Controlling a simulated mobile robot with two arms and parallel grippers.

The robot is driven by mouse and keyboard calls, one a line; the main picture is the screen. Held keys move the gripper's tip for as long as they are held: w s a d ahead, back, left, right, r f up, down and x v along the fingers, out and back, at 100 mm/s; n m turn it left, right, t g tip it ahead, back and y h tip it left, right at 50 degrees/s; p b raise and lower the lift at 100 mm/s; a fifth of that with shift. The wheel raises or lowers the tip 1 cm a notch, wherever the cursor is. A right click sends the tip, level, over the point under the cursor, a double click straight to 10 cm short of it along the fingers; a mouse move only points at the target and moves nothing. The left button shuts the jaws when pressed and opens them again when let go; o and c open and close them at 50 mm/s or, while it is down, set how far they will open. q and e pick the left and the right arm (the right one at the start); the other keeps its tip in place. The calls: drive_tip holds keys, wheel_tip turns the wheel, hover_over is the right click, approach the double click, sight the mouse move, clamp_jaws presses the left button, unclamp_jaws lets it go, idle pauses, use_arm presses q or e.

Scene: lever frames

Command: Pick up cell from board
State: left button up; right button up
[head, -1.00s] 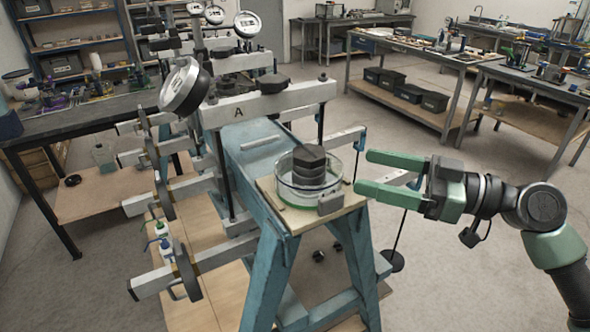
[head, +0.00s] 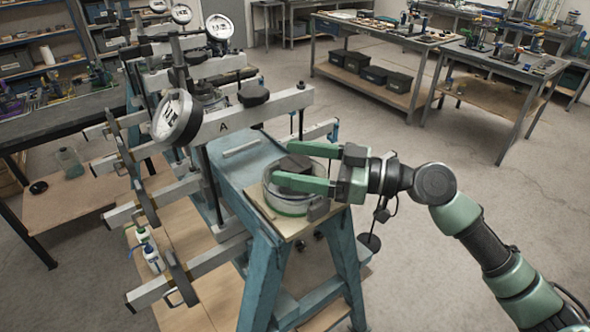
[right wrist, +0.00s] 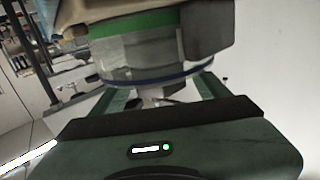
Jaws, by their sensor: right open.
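The cell (head: 287,205) is a clear round vessel with a green band near its base and a dark block inside at the top. It stands upright on the small wooden board (head: 291,228) at the end of the blue frame. My right gripper (head: 284,166) is open, its two green fingers reaching in from the right at the height of the cell's upper part, the near finger hiding some of it. In the right wrist view the cell (right wrist: 140,52) appears inverted between the spread fingers. Whether they touch it I cannot tell. My left gripper is out of view.
A blue lever frame (head: 262,170) with a crossbeam marked A (head: 235,122), dials and weighted arms stands left of the cell. The floor to the right is clear.

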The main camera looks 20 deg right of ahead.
drive_tip(key=shift+a, duration=0.1)
drive_tip(key=shift+c, duration=0.4)
clamp_jaws()
drive_tip(key=shift+w+r, duration=0.1)
